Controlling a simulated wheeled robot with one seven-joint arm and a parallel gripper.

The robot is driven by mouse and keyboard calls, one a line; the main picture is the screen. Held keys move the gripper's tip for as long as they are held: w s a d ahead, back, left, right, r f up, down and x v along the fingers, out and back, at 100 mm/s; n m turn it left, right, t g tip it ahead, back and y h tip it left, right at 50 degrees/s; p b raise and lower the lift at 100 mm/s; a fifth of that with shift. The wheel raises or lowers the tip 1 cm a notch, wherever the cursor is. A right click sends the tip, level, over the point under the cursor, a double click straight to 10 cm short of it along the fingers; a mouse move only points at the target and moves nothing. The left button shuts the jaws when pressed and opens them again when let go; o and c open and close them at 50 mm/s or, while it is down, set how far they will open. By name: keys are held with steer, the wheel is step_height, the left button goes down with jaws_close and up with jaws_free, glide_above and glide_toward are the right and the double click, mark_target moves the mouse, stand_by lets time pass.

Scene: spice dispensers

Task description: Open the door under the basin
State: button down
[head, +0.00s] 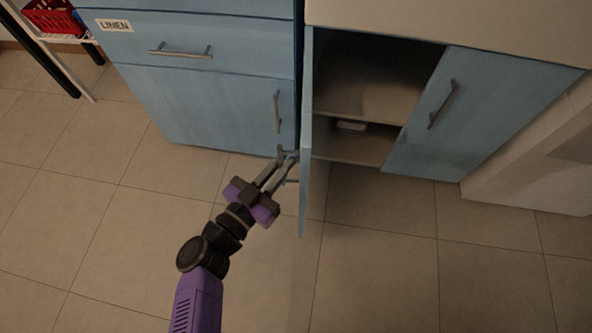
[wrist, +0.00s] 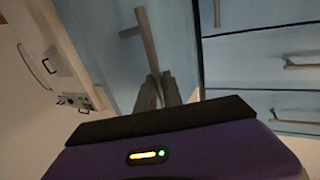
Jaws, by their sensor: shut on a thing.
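The blue door (head: 307,140) of the cabinet under the light-coloured top stands swung out, seen nearly edge-on in the head view. Behind it the cabinet interior (head: 370,80) is open to view, with a shelf. My gripper (head: 287,162) is at the door's left face, shut on its grey bar handle. In the wrist view the handle (wrist: 147,38) runs down between my fingers (wrist: 158,88), against the blue door panel (wrist: 100,35). The exact grip on the handle is small and partly hidden in the head view.
A closed second door (head: 445,115) with its own handle is on the right. A blue cabinet (head: 205,105) labelled LINEN stands close on the left. A red basket (head: 50,17) sits on a rack at top left. The tiled floor (head: 400,270) is clear.

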steer(key=shift+w+a+m+g+h+b, duration=0.1)
steer(key=shift+a+m+g+h+b, duration=0.25)
steer(key=shift+a, duration=0.25)
steer(key=c, duration=1.5)
jaws_free()
steer(key=shift+a, duration=0.1)
steer(key=p+v, duration=0.1)
steer(key=v, duration=0.6)
steer(key=shift+s+a, duration=0.2)
steer(key=shift+s, duration=0.2)
steer(key=shift+f, duration=0.1)
